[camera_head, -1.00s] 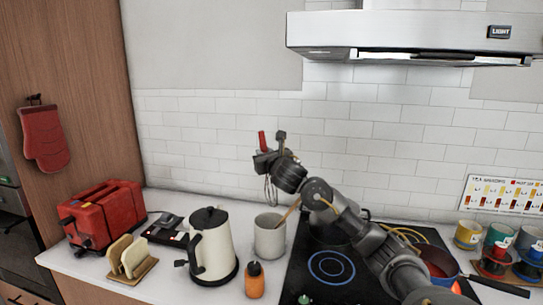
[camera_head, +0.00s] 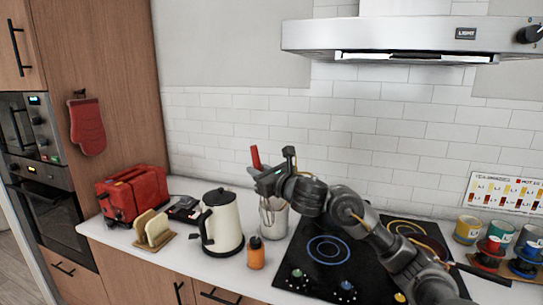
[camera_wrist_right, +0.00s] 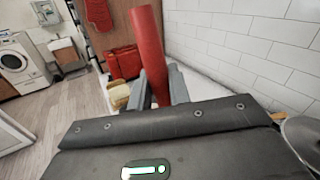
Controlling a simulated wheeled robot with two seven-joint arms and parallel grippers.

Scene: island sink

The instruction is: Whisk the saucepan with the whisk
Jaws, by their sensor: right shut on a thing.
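My right gripper (camera_head: 271,178) is shut on the whisk (camera_head: 255,158) and holds it upright above the counter. The whisk's red handle points up, and its wire loops hang below the fingers, overlapping the grey crock in the head view. In the right wrist view the red handle (camera_wrist_right: 150,55) stands between the fingers (camera_wrist_right: 158,88). The saucepan (camera_head: 484,274) is at the right side of the hob; its dark handle shows, and my right arm hides most of its body. My left gripper is in neither view.
A grey crock (camera_head: 281,224) stands beside a cream kettle (camera_head: 224,225). An orange bottle (camera_head: 256,256), toast rack (camera_head: 153,231) and red toaster (camera_head: 133,194) are to the left. The black hob (camera_head: 318,270) is partly clear. Mugs (camera_head: 467,230) stand at right.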

